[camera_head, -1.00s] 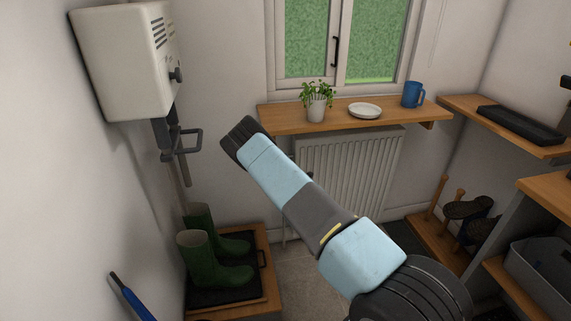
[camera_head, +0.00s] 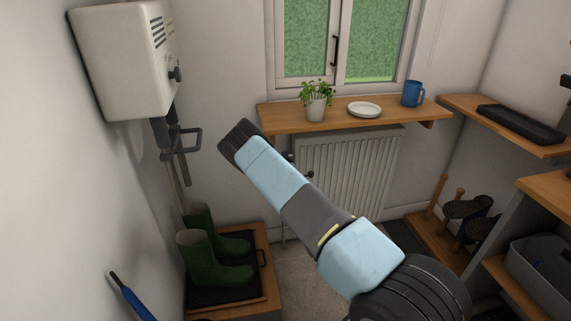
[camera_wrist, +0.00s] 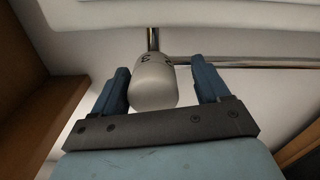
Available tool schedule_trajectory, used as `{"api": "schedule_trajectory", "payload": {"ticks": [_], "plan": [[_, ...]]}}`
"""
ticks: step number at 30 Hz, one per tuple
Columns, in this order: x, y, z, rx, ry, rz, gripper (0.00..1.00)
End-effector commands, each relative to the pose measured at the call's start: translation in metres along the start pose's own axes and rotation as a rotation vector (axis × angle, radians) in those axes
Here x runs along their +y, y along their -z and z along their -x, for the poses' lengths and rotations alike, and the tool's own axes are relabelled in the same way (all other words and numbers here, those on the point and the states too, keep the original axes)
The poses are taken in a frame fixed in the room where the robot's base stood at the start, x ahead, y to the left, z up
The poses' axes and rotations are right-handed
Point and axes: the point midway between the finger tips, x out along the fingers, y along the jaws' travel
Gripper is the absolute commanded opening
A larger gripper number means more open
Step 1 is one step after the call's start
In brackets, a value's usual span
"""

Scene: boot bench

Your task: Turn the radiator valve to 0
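The radiator (camera_head: 350,172) is a white ribbed panel under the window shelf. In the wrist view, the radiator valve (camera_wrist: 153,86) is a pale, rounded cylindrical knob with small dark marks near its top; I cannot read which mark it is set to. My gripper (camera_wrist: 161,68) is open, with one blue finger on each side of the knob. The left finger is close beside the knob, and I cannot tell whether it touches. A clear gap shows on the right. In the head view, the valve and fingers cannot be made out behind my arm.
A metal pipe (camera_wrist: 240,62) runs right from near the valve. A wooden board (camera_wrist: 50,115) stands close on the left. A potted plant (camera_head: 317,102), white plate (camera_head: 364,110) and blue mug (camera_head: 412,94) stand on the shelf. Green boots (camera_head: 205,258) stand on a low bench.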

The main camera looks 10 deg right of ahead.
Motion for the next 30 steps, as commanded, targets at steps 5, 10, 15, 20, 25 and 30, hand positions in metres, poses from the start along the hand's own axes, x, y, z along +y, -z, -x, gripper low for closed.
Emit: {"api": "schedule_trajectory", "payload": {"ticks": [5, 10, 15, 20, 25, 30], "plan": [[0.003, 0.001, -0.001, 0.002, -0.006, -0.001, 0.76], [0.004, 0.002, 0.003, 0.003, -0.007, -0.001, 0.76], [0.004, 0.002, 0.025, 0.002, -0.006, -0.002, 0.76], [0.003, 0.002, 0.057, 0.002, -0.005, 0.000, 0.76], [0.002, 0.002, 0.090, 0.002, -0.003, -0.001, 0.76], [0.001, 0.002, 0.117, 0.002, -0.004, 0.000, 0.76]]}}
